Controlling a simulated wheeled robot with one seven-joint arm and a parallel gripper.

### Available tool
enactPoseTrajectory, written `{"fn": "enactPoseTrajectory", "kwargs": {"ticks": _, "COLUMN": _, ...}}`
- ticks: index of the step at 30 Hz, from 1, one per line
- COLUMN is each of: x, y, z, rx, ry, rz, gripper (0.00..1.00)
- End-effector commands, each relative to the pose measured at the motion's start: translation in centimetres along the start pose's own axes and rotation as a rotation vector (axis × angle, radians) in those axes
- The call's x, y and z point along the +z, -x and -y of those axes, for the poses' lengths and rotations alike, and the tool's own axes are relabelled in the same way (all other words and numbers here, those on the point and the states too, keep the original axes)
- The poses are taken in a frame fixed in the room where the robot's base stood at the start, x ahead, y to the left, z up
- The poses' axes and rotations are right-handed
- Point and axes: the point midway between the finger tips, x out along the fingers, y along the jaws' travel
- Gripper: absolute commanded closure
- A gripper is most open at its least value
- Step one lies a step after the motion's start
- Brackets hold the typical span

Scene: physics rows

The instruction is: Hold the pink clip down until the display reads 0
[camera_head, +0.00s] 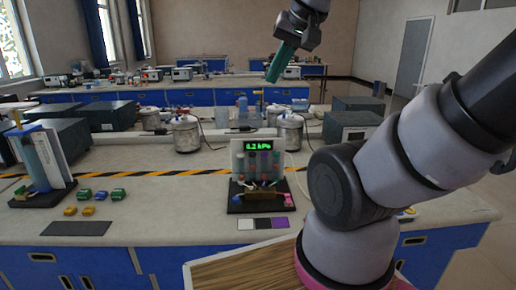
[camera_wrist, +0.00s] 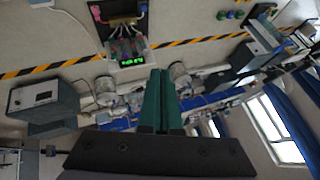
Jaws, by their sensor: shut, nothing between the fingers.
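The device (camera_head: 260,172) stands on the near bench on a dark base, with several coloured tubes on its panel. Its green display (camera_head: 259,146) seems to read 6.2 kPa; the display also shows in the wrist view (camera_wrist: 131,62), too small to read. A small pink clip (camera_head: 287,199) is at the right front of the base; whether it is pressed I cannot tell. My gripper (camera_head: 273,79) has green fingers, shut and empty, raised well above and behind the device. The fingers also show in the wrist view (camera_wrist: 161,72), apart from the device.
A blue clip (camera_head: 236,199) is at the base's left front. Metal pots (camera_head: 186,135) stand behind the device, with grey boxes (camera_head: 350,124) to the right. Small yellow and green blocks (camera_head: 100,195) and a rack (camera_head: 42,160) are at left. The bench around the device's front is mostly clear.

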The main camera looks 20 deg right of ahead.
Motion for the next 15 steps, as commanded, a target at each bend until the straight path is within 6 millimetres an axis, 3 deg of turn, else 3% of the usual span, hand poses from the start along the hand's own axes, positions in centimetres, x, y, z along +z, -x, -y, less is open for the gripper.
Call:
{"fn": "enactPoseTrajectory", "kwargs": {"ticks": 8, "x": -0.3, "y": -0.3, "z": 0.0, "rx": 0.0, "ry": -0.018, "rz": 0.009, "gripper": 1.0}}
{"fn": "enactPoseTrajectory", "kwargs": {"ticks": 15, "x": -2.8, "y": -3.8, "z": -0.7, "rx": 0.013, "ry": -0.212, "rz": 0.094, "gripper": 1.0}}
